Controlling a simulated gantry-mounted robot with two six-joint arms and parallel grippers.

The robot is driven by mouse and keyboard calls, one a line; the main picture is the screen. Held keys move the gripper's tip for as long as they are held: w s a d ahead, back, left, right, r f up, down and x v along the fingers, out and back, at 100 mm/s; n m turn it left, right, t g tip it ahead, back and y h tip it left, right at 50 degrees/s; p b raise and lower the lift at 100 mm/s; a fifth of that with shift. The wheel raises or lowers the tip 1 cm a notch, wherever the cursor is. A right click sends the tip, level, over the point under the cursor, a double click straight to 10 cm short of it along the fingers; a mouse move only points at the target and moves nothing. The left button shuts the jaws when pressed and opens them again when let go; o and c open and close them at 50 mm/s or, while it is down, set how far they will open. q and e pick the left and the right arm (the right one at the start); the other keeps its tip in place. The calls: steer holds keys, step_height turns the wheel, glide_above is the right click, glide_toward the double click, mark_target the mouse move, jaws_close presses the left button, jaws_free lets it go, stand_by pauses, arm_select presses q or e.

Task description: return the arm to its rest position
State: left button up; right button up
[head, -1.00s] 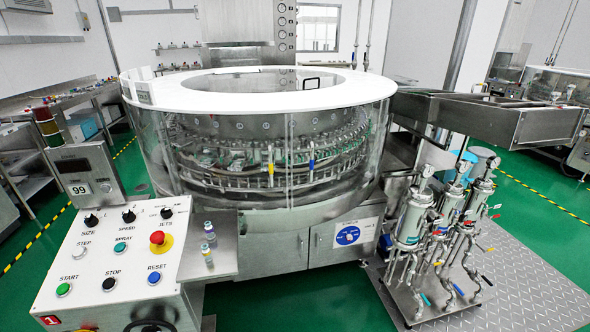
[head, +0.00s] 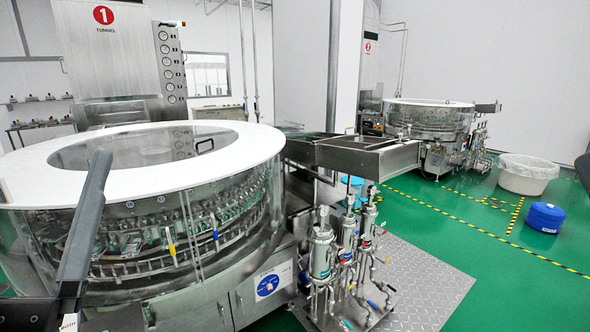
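A dark grey arm link of mine (head: 84,225) rises from the bottom left corner in the head view. It stands in front of the rotary washer (head: 232,160) and covers part of its clear wall and white ring top. I cannot tell whether it touches the washer. Another dark part shows at the right edge and is cut off by the frame. I see no fingertips of either gripper.
A steel chute (head: 370,155) runs right from the washer. Filter housings (head: 320,250) stand on a metal plate (head: 425,285). A second washer (head: 430,120), a white tub (head: 527,175) and a blue container (head: 545,217) are farther right.

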arm_select(q)
steer(key=d+r+n+h+p, duration=0.1)
steer(key=r+h+p, duration=0.2)
steer(key=r+p, duration=1.6)
steer(key=s+d+r+n+h+p, duration=0.1)
steer(key=d+r+n+h+p, duration=0.1)
steer(key=r+p, duration=1.7)
steer(key=shift+s+t+h, duration=0.25)
steer(key=shift+t+h, duration=0.05)
steer(key=shift+h, duration=0.1)
steer(key=shift+d+r, duration=0.1)
steer(key=shift+r, duration=0.05)
